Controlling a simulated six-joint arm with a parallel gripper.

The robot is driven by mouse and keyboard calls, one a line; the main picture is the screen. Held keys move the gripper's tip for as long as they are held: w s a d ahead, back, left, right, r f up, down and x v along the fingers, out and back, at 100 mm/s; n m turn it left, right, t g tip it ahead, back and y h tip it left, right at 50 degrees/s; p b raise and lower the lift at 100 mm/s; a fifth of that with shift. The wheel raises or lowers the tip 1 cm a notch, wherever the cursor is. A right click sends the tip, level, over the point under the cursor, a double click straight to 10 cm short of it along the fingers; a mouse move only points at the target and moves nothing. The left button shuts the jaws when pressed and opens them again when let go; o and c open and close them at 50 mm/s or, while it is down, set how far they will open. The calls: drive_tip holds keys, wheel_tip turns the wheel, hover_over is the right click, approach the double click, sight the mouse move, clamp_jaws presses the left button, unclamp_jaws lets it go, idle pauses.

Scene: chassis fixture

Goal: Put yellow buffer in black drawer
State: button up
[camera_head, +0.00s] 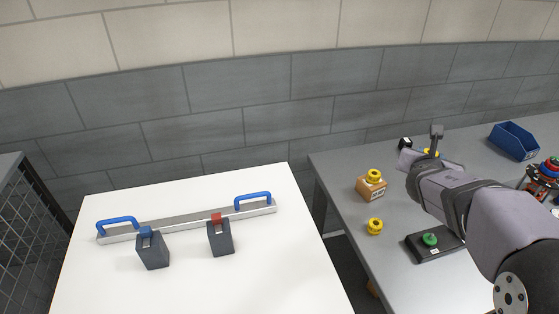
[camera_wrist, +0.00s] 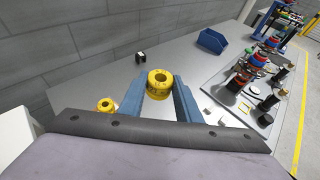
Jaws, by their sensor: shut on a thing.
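My gripper (camera_wrist: 158,95) is shut on a yellow buffer (camera_wrist: 159,80), a ring with a hole in its top, held between the two blue-grey fingers in the wrist view. In the head view, part of the held buffer (camera_head: 431,152) shows beside my gripper, above the grey table. A second yellow buffer (camera_head: 374,175) sits on a small cardboard box (camera_head: 371,189). A third yellow buffer (camera_head: 375,226) stands on the grey table near its left edge. One yellow buffer (camera_wrist: 105,105) also shows left of the fingers in the wrist view. I cannot make out a black drawer.
A black box with a green knob (camera_head: 430,240) lies on the grey table (camera_head: 400,275). A blue bin (camera_head: 514,141) and a rack of coloured parts (camera_head: 543,178) stand at the right. A white table (camera_head: 210,285) bears a metal bar with blue handles (camera_head: 185,222).

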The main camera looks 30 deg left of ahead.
drive_tip(key=shift+r, duration=1.9)
drive_tip(key=s+a+r+n+y+b, duration=0.1)
drive_tip(key=s+a+y+b, duration=0.15)
drive_tip(key=a, duration=0.55)
drive_tip(key=s+a+r+n+y+b, duration=0.1)
drive_tip(key=s+a, duration=0.3)
drive_tip(key=a, duration=0.5)
drive_tip(key=n+g+y+b, duration=0.4)
drive_tip(key=n+y+b, duration=0.2)
drive_tip(key=n+b, duration=0.1)
hover_over(192, 272)
wheel_tip(192, 272, down, 18)
drive_tip(key=shift+y, duration=0.25)
drive_tip(key=shift+d+f, duration=0.1)
drive_tip(key=shift+f, duration=5.45)
drive_tip(key=shift+f+b, duration=0.15)
drive_tip(key=shift+b, duration=0.2)
